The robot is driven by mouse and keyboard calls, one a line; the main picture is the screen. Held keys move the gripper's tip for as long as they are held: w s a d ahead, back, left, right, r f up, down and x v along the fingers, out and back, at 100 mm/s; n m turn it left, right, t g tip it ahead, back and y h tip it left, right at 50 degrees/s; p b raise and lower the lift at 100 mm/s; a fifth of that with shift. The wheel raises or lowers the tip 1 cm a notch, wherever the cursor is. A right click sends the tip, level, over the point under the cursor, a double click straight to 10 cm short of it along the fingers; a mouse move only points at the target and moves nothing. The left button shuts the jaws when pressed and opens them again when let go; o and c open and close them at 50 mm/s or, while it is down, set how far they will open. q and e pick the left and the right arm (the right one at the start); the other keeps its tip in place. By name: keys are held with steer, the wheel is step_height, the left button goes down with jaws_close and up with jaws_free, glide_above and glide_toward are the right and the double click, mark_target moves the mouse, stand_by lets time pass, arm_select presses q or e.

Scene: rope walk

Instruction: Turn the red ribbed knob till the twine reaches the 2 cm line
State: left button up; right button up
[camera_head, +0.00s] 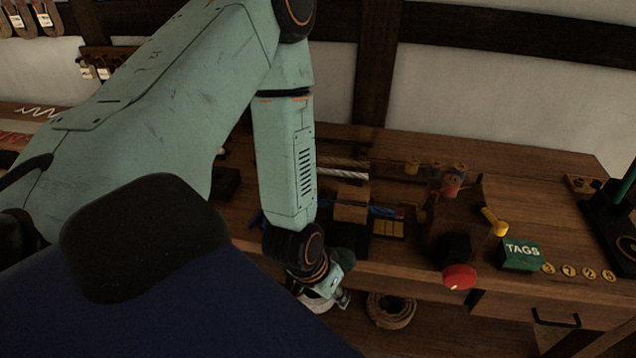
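The red knob (459,277) sits at the bench's front edge, on the front of a dark block (456,248); its ribs are too small to make out. Left of it, a blue and red twine (385,211) runs out from a wooden block (351,204). A small yellow plate (388,229) with dark marks lies just in front of the twine; I cannot read which line the twine meets. My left gripper (343,296) hangs at the bench's front edge, left of the knob and apart from it. Its fingers are too small and turned to judge. My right gripper is out of view.
A yellow-handled lever (494,222) and a green TAGS box (521,254) stand right of the knob, with several yellow number discs (569,272) beside them. Thread spools (451,185) stand behind. A rope coil (391,310) lies below the bench edge. A dark stand (610,213) is at far right.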

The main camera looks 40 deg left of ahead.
arm_select(q)
steer(key=shift+s+a+f, duration=0.3)
steer(key=shift+s, duration=0.3)
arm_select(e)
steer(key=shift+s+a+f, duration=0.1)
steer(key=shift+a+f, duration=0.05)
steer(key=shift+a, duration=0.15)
arm_select(q)
steer(key=shift+w+d, duration=0.15)
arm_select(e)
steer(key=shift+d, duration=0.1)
